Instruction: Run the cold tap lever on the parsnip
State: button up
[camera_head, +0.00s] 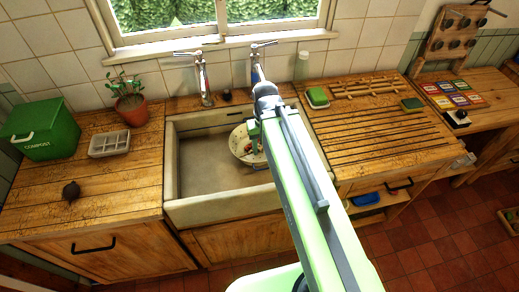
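Two metal taps with levers on top stand behind the sink (220,206): a left tap (203,80) and a right tap (257,66). I cannot read which is cold. My arm crosses the right side of the sink and hides the lower part of the right tap. A pale bowl or colander (238,150) sits in the sink with small, partly hidden reddish and pale contents. I cannot make out a parsnip. My gripper (255,135) seems to point down by the bowl, behind my arm; its fingers are too hidden to tell open from shut.
A wooden draining board (375,140) lies right of the sink, with a green sponge (317,97) at its back. The left counter holds a green compost bin (45,130), a potted plant (130,104), a grey tray (109,144) and a dark round object (71,190).

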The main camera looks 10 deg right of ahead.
aim_at(254, 47)
jog(key=u, duration=1.6)
jog(key=k, duration=0.8)
jog(key=z, duration=0.3)
